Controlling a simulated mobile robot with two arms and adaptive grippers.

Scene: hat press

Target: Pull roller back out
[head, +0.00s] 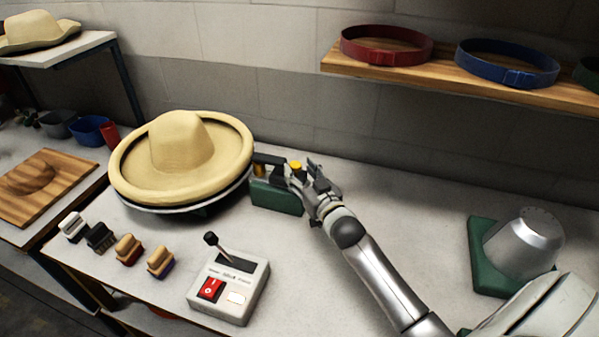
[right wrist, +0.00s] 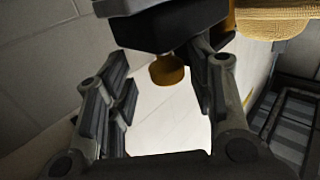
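A tan wide-brimmed hat (head: 182,148) sits on a round press base at the left of the table. Beside its right edge stands a green block (head: 277,197) with a black arm-like part (head: 270,159) above it and a yellow knob (head: 296,164) at its right end; I take this for the roller unit. My right gripper (head: 311,175) is at that knob. In the right wrist view, the yellow knob (right wrist: 167,70) and a black body (right wrist: 170,27) lie between and beyond my spread fingers (right wrist: 163,92). Contact cannot be told. My left gripper is not in view.
A control box (head: 230,287) with a lever and red switch stands in front. Several small brushes (head: 128,249) lie left of it. A metal dome (head: 525,243) on a green base is at the right. A shelf (head: 450,82) with belts hangs above. The table between is mostly clear.

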